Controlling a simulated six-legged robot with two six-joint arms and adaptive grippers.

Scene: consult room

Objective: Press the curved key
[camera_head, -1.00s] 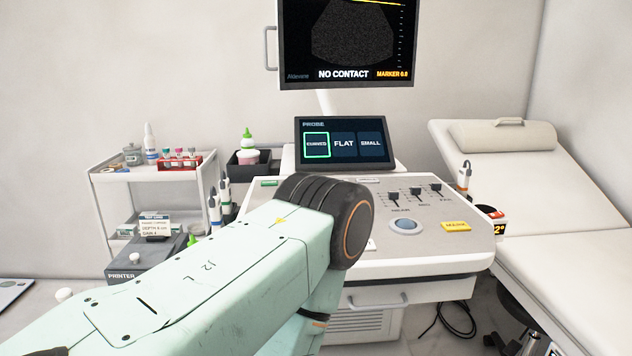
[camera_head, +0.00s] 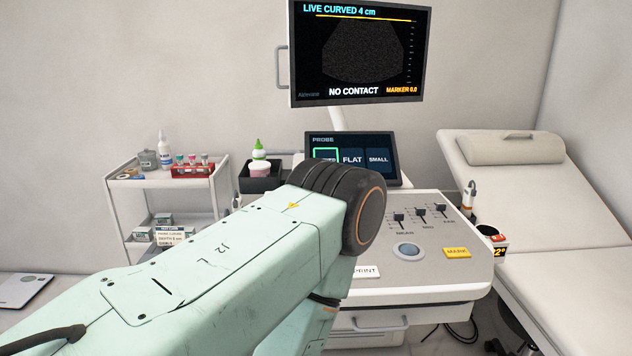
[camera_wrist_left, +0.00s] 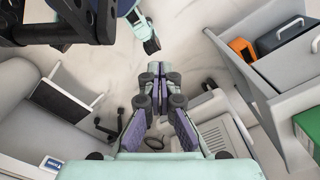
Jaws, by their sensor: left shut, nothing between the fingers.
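The curved key (camera_head: 326,154) is the left of three keys on the small dark PROBE screen (camera_head: 383,139) in the head view. It has a green outline, and my arm hides its lower part. The FLAT key (camera_head: 352,160) and SMALL key (camera_head: 378,160) are to its right. My left arm crosses in front of the console and hides its own gripper in the head view. My right gripper is not in view.
The upper monitor (camera_head: 360,55) reads LIVE CURVED 4 cm and NO CONTACT. The console (camera_head: 440,270) carries sliders, a trackball (camera_head: 408,251) and a yellow MARK key (camera_head: 457,252). A white cart (camera_head: 140,195) stands left, an exam couch (camera_head: 520,210) right.

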